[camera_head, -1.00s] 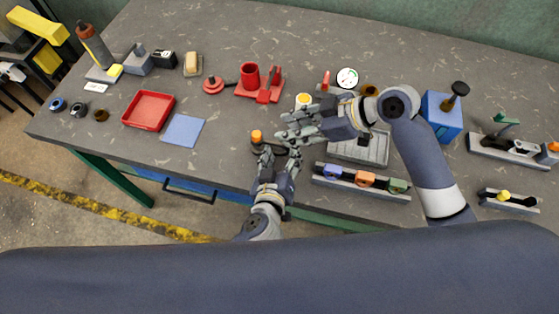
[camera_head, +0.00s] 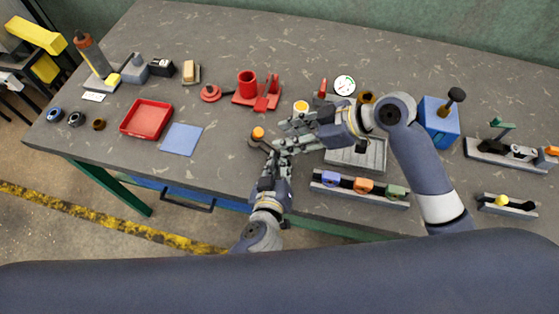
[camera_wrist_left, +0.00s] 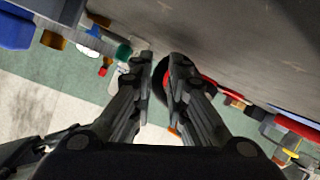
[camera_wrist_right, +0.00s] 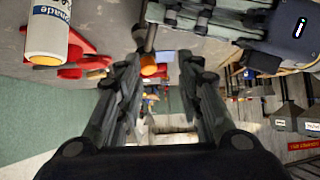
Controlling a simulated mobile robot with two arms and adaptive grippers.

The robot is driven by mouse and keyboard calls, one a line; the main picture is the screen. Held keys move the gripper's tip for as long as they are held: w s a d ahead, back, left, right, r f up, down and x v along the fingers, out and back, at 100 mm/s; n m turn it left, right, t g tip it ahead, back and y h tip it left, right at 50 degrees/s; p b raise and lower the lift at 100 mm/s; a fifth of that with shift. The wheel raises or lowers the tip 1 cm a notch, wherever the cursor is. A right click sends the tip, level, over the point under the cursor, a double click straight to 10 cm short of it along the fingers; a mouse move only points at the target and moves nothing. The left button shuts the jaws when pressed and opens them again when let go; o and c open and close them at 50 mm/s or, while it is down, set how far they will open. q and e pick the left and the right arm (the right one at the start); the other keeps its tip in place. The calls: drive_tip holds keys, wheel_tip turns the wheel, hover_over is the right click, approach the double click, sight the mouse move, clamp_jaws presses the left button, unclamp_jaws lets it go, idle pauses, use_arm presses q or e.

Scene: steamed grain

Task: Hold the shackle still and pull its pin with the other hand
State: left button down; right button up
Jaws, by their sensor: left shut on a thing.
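My left gripper (camera_head: 277,150) is over the near middle of the bench, shut on a small dark thing that I cannot identify with certainty as the shackle. In the left wrist view a dark curved piece (camera_wrist_left: 160,82) shows between its fingers. My right gripper (camera_head: 290,138) comes in from the right and crosses close to the left fingers. In the right wrist view its fingers (camera_wrist_right: 160,65) stand apart, with no thing clearly held. The shackle and its pin are hidden or too small to make out among the fingers.
An orange-topped piece (camera_head: 258,133) stands beside the grippers. A red tray (camera_head: 147,118) and blue mat (camera_head: 182,138) lie left. Bare bench lies between mat and grippers.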

use_arm(q)
drive_tip(key=shift+r, duration=0.15)
use_arm(e)
drive_tip(key=shift+o, duration=0.6)
drive_tip(key=shift+w+a+r+n, duration=0.1)
drive_tip(key=shift+a+r+n, duration=0.1)
drive_tip(key=shift+r+n, duration=0.25)
use_arm(q)
drive_tip(key=shift+w, duration=0.1)
use_arm(e)
drive_tip(key=n+h, duration=0.3)
drive_tip(key=n, duration=0.3)
approach(260, 132)
wheel_tip(260, 132, up, 2)
drive_tip(key=r+h, duration=0.1)
drive_tip(key=shift+n+g, duration=0.35)
drive_tip(key=shift+g, duration=0.05)
drive_tip(key=x, duration=1.1)
drive_tip(key=shift+d+f, duration=0.15)
drive_tip(key=shift+d, duration=0.05)
clamp_jaws()
